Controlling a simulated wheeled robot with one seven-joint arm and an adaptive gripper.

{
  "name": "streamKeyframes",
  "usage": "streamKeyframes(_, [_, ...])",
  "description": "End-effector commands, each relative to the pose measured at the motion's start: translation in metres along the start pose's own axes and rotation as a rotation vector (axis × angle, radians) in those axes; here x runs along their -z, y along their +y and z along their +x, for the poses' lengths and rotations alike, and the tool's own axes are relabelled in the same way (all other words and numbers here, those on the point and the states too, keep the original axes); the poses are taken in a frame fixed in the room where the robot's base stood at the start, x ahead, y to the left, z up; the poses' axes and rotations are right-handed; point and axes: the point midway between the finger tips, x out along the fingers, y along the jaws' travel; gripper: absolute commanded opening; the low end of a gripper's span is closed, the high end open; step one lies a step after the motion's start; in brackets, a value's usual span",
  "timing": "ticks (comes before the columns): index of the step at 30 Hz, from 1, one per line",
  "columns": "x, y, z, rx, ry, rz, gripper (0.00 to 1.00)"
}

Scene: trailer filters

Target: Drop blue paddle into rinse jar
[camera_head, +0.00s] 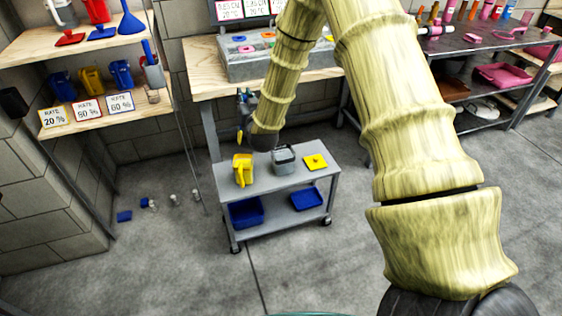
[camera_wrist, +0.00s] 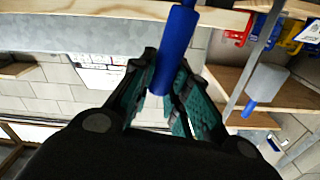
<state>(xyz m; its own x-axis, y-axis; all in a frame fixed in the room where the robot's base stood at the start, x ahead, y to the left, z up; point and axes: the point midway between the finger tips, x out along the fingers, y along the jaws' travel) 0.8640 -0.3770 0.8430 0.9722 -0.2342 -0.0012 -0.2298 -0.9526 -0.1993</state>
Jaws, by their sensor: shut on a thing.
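My gripper (camera_wrist: 167,62) is shut on the blue paddle (camera_wrist: 178,38), whose round blue handle stands between its fingers in the wrist view. The rest of the paddle is out of that frame. In the head view my gripper (camera_head: 244,108) is small and dark, in front of the workbench and above the cart's left part. A grey jar (camera_head: 153,71) with a blue handle sticking out stands at the left shelf's right end. It also shows upside down in the wrist view (camera_wrist: 267,84). I cannot tell whether it is the rinse jar.
The grey cart (camera_head: 262,184) carries a yellow pitcher (camera_head: 243,170), a grey container (camera_head: 284,158) and a yellow flat piece (camera_head: 315,161). Blue trays sit below. The workbench (camera_head: 200,88) is behind my arm. Small items lie on the floor, left of the cart.

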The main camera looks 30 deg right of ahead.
Motion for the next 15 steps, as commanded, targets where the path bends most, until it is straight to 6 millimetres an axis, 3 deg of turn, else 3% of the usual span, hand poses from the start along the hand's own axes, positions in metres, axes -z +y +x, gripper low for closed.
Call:
streamKeyframes(11, [0.0,0.0,0.0,0.0,0.0,0.0,0.0])
streamKeyframes(15, [-0.005,0.01,0.001,-0.002,0.002,0.0,0.0])
